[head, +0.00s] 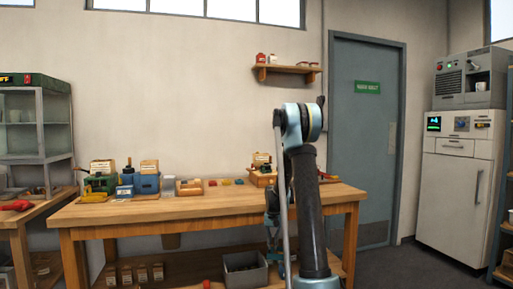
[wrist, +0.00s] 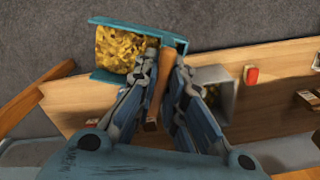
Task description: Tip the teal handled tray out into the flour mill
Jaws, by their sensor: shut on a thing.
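The teal tray (wrist: 112,76) shows at the top of the wrist view, with yellow lumpy contents (wrist: 125,48) inside it. Its wooden handle (wrist: 162,82) runs back between the fingers. My gripper (wrist: 167,52) is shut on this handle. In the head view my gripper is mostly hidden behind my arm, near the bench's front edge, and I cannot make out the tray there. I cannot tell for sure which thing is the flour mill; small machines with wooden tops stand on the bench, a green one (head: 98,184) and a blue one (head: 146,184) among them.
The wooden bench (head: 200,208) has a clear front strip. A grey bin (head: 245,272) sits on its lower shelf; a grey bin also shows beside my fingers in the wrist view (wrist: 213,76), near a red block (wrist: 251,76). A glass cabinet (head: 38,125) stands left.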

